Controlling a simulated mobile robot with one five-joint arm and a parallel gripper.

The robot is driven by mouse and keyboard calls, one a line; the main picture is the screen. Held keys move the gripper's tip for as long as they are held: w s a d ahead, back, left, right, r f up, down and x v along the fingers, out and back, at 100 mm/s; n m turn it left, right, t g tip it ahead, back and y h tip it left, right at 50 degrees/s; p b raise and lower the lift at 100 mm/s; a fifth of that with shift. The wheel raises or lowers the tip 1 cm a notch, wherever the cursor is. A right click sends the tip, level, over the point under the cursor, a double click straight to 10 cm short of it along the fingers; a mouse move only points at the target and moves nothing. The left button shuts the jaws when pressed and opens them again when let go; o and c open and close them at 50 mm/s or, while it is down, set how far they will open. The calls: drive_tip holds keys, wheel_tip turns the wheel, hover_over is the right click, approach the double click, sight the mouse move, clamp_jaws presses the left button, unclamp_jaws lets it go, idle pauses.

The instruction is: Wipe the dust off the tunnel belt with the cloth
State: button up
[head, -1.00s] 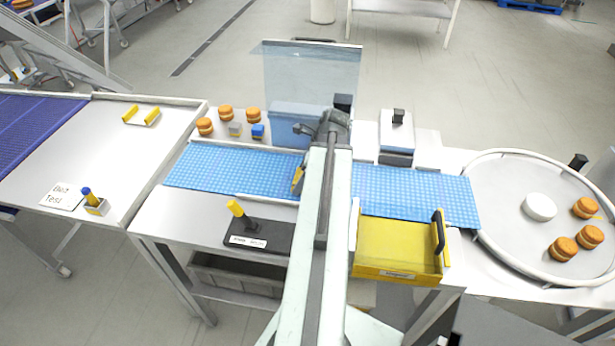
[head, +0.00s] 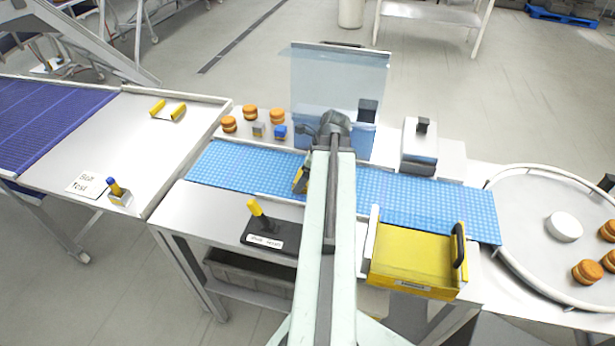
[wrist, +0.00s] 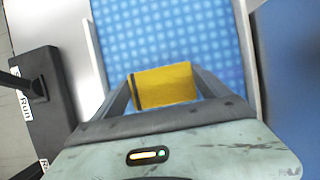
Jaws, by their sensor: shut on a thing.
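The tunnel belt (head: 235,168) is a blue chequered strip running left to right, passing by a clear upright hood (head: 335,85). In the wrist view the belt (wrist: 165,30) fills the upper middle. My gripper (head: 300,184) is over the belt near the hood's left side, partly hidden by my arm. In the wrist view my gripper (wrist: 165,92) is shut on a yellow piece with a dark stripe (wrist: 172,85), which looks like the cloth. It is at the belt surface or just above; I cannot tell whether it touches. I cannot make out dust.
A black box with a yellow lever (head: 262,230) stands in front of the belt, left of my arm. A yellow tray (head: 415,262) is to the right. Orange rounds (head: 250,112) and small blocks sit behind the belt. A round table (head: 530,225) is at the right end.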

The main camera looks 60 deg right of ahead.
wheel_tip(320, 180, up, 6)
drive_tip(key=p, duration=0.6)
wheel_tip(320, 180, up, 3)
drive_tip(key=p, duration=0.3)
wheel_tip(320, 180, down, 3)
drive_tip(key=b, duration=0.3)
drive_tip(key=shift+r, duration=0.25)
drive_tip(key=shift+s, duration=0.1)
